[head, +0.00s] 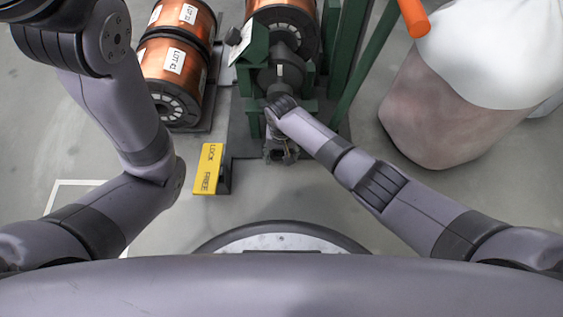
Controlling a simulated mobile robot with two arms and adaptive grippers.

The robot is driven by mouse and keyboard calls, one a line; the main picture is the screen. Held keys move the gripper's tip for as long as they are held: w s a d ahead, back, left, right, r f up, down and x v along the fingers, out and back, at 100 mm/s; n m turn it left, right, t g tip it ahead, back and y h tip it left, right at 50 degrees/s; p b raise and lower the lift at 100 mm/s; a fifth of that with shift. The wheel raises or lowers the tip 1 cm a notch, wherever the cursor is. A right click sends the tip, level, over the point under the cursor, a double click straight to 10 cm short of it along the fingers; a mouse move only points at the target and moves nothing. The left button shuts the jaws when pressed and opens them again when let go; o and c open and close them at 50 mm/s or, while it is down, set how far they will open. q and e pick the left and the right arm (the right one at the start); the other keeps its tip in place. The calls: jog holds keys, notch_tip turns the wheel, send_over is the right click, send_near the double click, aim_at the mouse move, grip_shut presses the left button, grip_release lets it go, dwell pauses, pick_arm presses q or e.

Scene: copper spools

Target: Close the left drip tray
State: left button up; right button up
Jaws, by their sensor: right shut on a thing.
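I cannot make out a drip tray in the head view. My right gripper (280,155) is at the front of the green stand (257,50), below its dark hub. It is shut on a small part there, mostly hidden under my wrist, so I cannot tell what the part is. My left arm bends up and leaves the picture at the top left, and its gripper is out of view.
Copper spools (173,68) lie at the upper left; another copper spool (285,22) sits in the stand. A yellow LOCK/FREE sign (208,168) stands left of my right gripper. A large white-topped sack (440,110) is at right. Grey floor is clear at lower left.

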jog(key=shift+w+d, duration=0.3)
jog(key=shift+w, duration=0.35)
jog(key=o, duration=1.2)
jog(key=shift+o, duration=1.1)
jog(key=shift+a, duration=0.15)
jog(key=shift+r, duration=0.5)
notch_tip(320, 180, up, 11)
